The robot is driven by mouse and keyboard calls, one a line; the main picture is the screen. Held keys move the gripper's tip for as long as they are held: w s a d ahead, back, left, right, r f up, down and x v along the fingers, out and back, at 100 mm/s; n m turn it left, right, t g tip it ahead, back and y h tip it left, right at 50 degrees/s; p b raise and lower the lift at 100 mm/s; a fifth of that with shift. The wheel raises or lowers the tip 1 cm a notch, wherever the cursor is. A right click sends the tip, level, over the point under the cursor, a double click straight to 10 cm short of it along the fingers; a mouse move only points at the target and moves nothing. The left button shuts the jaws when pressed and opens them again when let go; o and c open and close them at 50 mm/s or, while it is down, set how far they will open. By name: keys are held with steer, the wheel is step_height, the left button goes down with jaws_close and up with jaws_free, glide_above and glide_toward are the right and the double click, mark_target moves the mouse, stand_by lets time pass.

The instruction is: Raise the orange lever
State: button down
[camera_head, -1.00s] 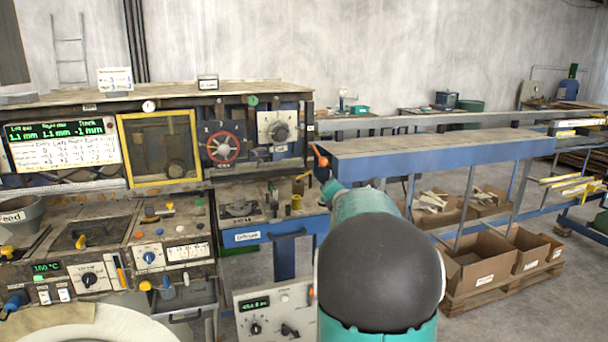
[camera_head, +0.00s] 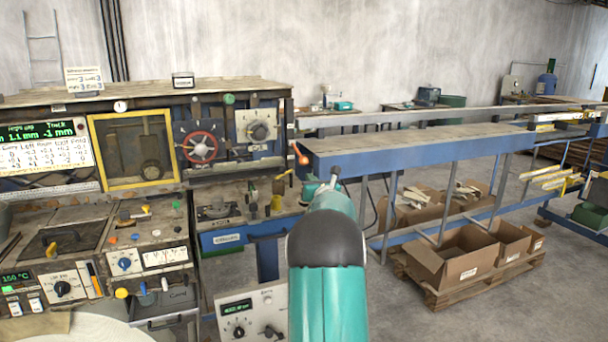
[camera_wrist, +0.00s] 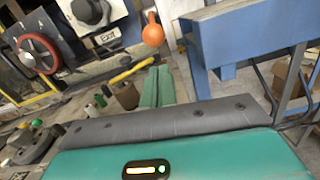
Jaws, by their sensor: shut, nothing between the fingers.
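The orange lever (camera_head: 301,155) has a round orange knob and stands at the left end of the blue conveyor table in the head view. In the wrist view its orange knob (camera_wrist: 153,32) is at the top centre, beside the blue table frame. My gripper (camera_wrist: 157,82) shows in the wrist view as two teal fingers close together, shut and empty. The fingertips point toward the knob, with a visible gap in the picture; they do not appear to touch it. In the head view my teal arm reaches toward the table's left end and partly hides the fingers.
The blue conveyor table (camera_head: 420,146) runs to the right of the lever. The machine panel with a red handwheel (camera_head: 200,147) is on the left. A yellow bar (camera_wrist: 130,74) lies near my fingers. Cardboard boxes (camera_head: 452,262) sit on a pallet at right.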

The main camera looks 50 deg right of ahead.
steer(key=shift+x, duration=2.4)
